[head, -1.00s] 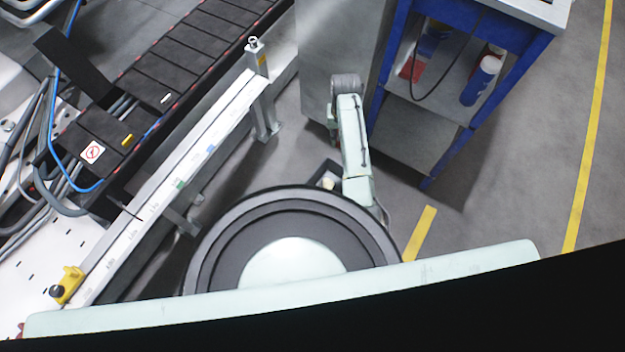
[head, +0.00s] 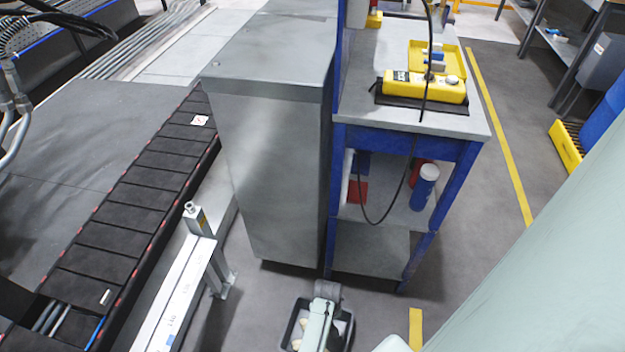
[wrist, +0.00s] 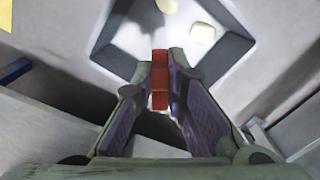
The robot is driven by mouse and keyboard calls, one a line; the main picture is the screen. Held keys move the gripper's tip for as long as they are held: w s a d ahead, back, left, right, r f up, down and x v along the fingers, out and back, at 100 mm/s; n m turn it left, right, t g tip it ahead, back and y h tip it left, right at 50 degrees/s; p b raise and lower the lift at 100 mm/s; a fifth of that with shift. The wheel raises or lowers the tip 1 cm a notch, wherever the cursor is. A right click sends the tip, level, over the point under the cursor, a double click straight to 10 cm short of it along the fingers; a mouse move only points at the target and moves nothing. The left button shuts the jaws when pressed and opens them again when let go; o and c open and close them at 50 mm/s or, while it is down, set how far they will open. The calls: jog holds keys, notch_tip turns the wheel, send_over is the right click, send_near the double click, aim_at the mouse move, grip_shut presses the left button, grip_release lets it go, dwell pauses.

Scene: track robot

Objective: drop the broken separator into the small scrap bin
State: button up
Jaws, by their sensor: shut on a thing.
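A small red block-like piece, taken as the broken separator (wrist: 159,96), is pinched between the fingers of my gripper (wrist: 160,70) in the wrist view. The fingers are shut on it. The small scrap bin (wrist: 238,47), with a dark rim and light inside, lies beyond the fingertips; the piece appears over its near edge. Pale lumps (wrist: 202,33) lie in the bin. In the head view the bin (head: 288,328) is on the floor at the bottom, partly hidden by my arm. The separator and fingertips cannot be made out there.
A grey cabinet (head: 272,150) and a blue-framed workbench (head: 455,160) stand just behind the bin. A black conveyor (head: 130,220) and a white rail (head: 182,290) with a metal post run at the left. Grey floor (head: 385,320) is free right of the bin.

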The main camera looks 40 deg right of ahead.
notch_tip(320, 180, down, 5)
jog(key=b, duration=0.4)
jog(key=shift+w+r, duration=0.1)
jog(key=shift+r, duration=0.05)
jog(key=o, duration=0.8)
notch_tip(320, 180, up, 12)
jog(key=shift+r, duration=0.1)
dwell(0.4)
